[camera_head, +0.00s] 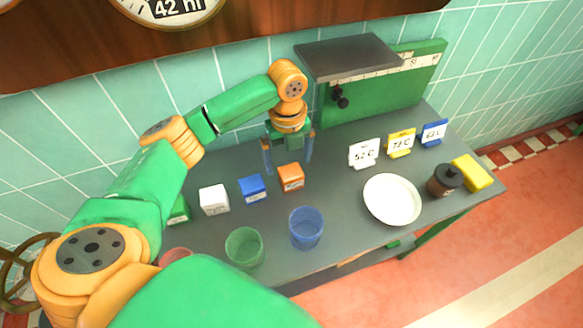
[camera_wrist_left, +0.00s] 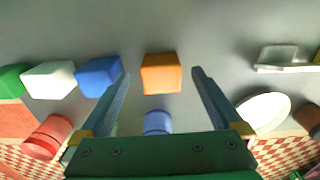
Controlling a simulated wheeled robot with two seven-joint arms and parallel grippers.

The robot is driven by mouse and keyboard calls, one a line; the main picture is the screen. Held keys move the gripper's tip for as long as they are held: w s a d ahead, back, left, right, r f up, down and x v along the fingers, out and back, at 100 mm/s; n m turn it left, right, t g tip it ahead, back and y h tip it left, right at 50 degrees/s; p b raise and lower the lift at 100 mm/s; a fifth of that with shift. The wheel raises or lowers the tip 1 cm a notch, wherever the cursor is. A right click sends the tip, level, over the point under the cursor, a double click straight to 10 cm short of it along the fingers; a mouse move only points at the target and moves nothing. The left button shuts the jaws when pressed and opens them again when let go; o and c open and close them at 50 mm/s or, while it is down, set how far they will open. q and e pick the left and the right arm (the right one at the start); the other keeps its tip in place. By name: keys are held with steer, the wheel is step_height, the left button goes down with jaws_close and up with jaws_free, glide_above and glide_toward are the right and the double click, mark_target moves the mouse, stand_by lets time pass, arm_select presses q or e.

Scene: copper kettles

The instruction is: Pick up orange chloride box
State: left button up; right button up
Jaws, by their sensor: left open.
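The orange chloride box (camera_head: 291,177) stands on the grey table, to the right of the blue box. In the left wrist view the orange box (camera_wrist_left: 161,73) lies between the two fingers, a little beyond their tips. My left gripper (camera_head: 288,166) is open and points down, just behind and above the orange box. In the left wrist view its fingers (camera_wrist_left: 160,72) are spread wide with nothing held. My right gripper is not in view.
A blue box (camera_head: 252,189), white box (camera_head: 214,199) and green box (camera_head: 179,211) stand left of the orange one. A blue cup (camera_head: 306,228) and green cup (camera_head: 244,248) stand in front. A white bowl (camera_head: 392,200) and number signs (camera_head: 401,143) are right; a green cabinet (camera_head: 370,100) is behind.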

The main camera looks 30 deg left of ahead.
mark_target(291, 171)
arm_select(q)
steer(key=shift+s+d+f, duration=0.3)
steer(key=shift+f, duration=0.25)
steer(key=shift+s+d+f, duration=0.25)
steer(key=shift+s+f, duration=0.05)
steer(key=shift+f, duration=0.2)
step_height(291, 171, down, 3)
steer(key=shift+w, duration=0.1)
steer(key=shift+w+a+f, duration=0.1)
steer(key=shift+w+f, duration=0.1)
steer(key=shift+f, duration=0.1)
steer(key=shift+s+r, duration=0.1)
steer(key=c, duration=0.4)
jaws_close()
